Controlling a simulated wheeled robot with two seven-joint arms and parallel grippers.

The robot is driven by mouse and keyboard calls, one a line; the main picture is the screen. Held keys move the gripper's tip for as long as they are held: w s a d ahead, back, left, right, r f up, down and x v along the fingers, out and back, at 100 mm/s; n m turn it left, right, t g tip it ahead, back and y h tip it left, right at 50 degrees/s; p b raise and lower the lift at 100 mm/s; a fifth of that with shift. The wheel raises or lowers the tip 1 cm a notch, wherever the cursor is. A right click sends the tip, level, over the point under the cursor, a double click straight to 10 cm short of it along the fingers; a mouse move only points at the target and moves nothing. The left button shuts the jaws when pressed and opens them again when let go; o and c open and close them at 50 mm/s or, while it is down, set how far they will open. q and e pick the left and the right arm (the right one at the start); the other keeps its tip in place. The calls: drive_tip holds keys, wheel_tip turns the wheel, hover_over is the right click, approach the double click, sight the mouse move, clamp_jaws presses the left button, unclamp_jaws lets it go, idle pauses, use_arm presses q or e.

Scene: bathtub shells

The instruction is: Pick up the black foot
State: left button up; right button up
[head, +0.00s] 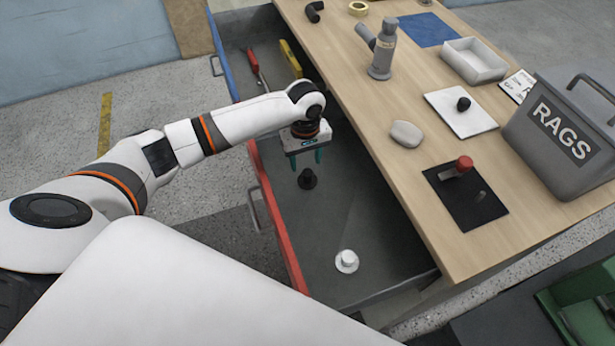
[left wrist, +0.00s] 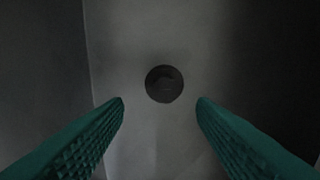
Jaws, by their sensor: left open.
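The black foot (head: 307,179) stands in the open red-fronted drawer, near its far part. My left gripper (head: 306,160) is over the drawer, open and empty, its two green fingers pointing down just above the foot. In the left wrist view the foot (left wrist: 164,84) shows as a dark round disc, centred between the fingertips and ahead of them. The open left gripper's green fingers (left wrist: 161,102) are apart from it on both sides. My right gripper is not in view.
A white foot (head: 346,261) stands nearer in the same drawer. The red drawer front (head: 280,225) and the wooden tabletop (head: 400,165) border the drawer. A blue-fronted drawer (head: 222,50) beyond holds tools. A grey RAGS bin (head: 560,135) stands on the table.

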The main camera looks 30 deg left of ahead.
sight(307, 172)
use_arm(q)
drive_tip(key=f, duration=0.6)
drive_tip(key=shift+w+d+f, duration=0.1)
drive_tip(key=shift+w+f, duration=0.1)
drive_tip(key=shift+w, duration=0.2)
drive_tip(key=c, duration=1.1)
drive_tip(key=shift+o, duration=0.2)
drive_tip(key=shift+r, duration=0.1)
